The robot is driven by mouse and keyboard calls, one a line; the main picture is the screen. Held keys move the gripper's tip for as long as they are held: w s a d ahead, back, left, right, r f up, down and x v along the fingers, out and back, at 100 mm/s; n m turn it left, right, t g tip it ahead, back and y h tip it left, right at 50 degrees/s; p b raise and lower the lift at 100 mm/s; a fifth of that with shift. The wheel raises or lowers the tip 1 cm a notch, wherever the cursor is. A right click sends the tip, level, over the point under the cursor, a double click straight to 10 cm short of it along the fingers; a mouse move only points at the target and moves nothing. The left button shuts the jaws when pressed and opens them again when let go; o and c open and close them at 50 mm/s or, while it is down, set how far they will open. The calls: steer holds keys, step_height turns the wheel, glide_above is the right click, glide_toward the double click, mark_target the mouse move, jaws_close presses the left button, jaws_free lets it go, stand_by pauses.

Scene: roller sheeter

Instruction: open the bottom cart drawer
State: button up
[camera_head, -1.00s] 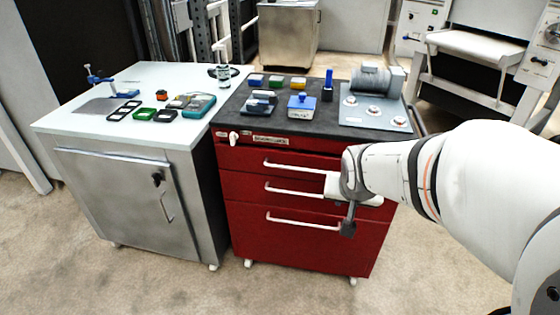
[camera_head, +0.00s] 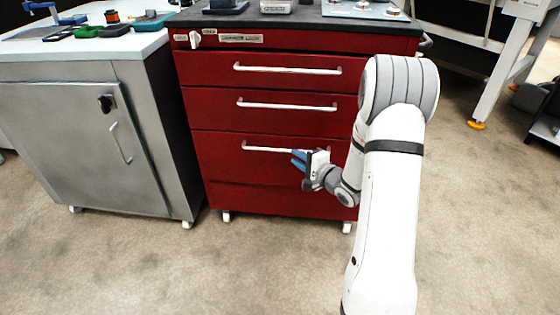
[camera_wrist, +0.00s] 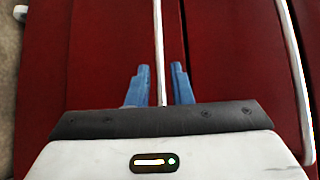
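The red cart's bottom drawer (camera_head: 235,168) has a long white bar handle (camera_head: 268,149) near its top edge. The drawer looks closed, its front about in line with those above. My gripper (camera_head: 300,160) is at the right part of this handle, reaching in from the right. In the wrist view the handle (camera_wrist: 158,50) runs between the two blue fingers of my gripper (camera_wrist: 160,84). The fingers are apart, with a visible gap on each side of the bar. The handle's right end is partly hidden by my gripper in the head view.
The upper drawers (camera_head: 285,90) are closed, each with a white handle. A grey metal cabinet (camera_head: 70,140) stands close on the left. The floor (camera_head: 230,270) before the cart is clear. A machine stand's leg (camera_head: 495,75) is at the back right.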

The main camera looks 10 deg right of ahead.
mark_target(285, 151)
steer(key=b+x, duration=0.2)
steer(key=x, duration=0.5)
steer(key=shift+w+a+f+b, duration=0.1)
steer(key=shift+w+a+b, duration=0.15)
steer(key=shift+b, duration=0.15)
steer(key=shift+c, duration=0.3)
jaws_close()
